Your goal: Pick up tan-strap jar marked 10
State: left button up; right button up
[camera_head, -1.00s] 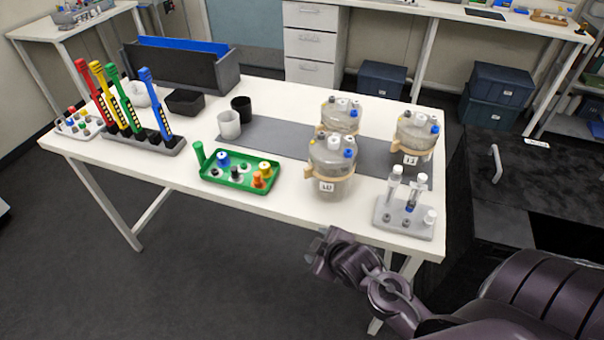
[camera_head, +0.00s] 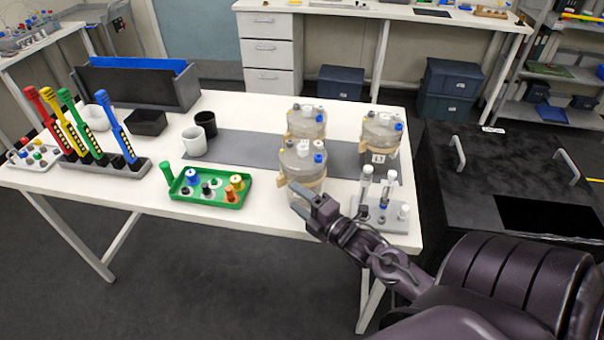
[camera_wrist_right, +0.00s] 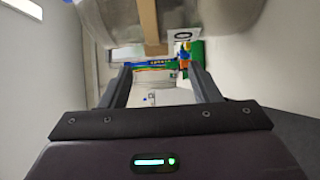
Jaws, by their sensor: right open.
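The front jar (camera_head: 301,165) is clear and grey-lidded with a tan strap, and stands on the table. My right gripper (camera_head: 307,200) is open at its near side, hiding its label and lower front in the head view. In the right wrist view the jar (camera_wrist_right: 105,18) fills the top, with its tan strap (camera_wrist_right: 149,22) and part of a label ending in 0 (camera_wrist_right: 183,35). The open fingers (camera_wrist_right: 160,75) appear below it, with nothing held between them. I cannot tell whether they touch the jar. My left gripper is not in view.
Two similar jars stand close by, one behind (camera_head: 306,123) and one at right (camera_head: 380,138) with a label. A grey vial rack (camera_head: 375,219) is just right of my gripper. A green tray (camera_head: 210,202) lies left. Bare white tabletop (camera_head: 262,213) lies between tray and jar.

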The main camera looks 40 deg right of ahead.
aim_at(280, 184)
jog(key=w, duration=0.2)
jog(key=w+p, duration=0.1)
jog(key=w, duration=0.1)
jog(key=w+p, duration=0.1)
jog(key=w, duration=0.1)
jog(key=shift+w+a+r, duration=0.25)
jog(key=shift+w+r, duration=0.05)
jog(key=shift+w, duration=0.1)
jog(key=shift+w+a+f+p, duration=0.15)
jog(key=shift+w+p, duration=0.15)
jog(key=shift+w, duration=0.15)
jog(key=c, duration=1.2)
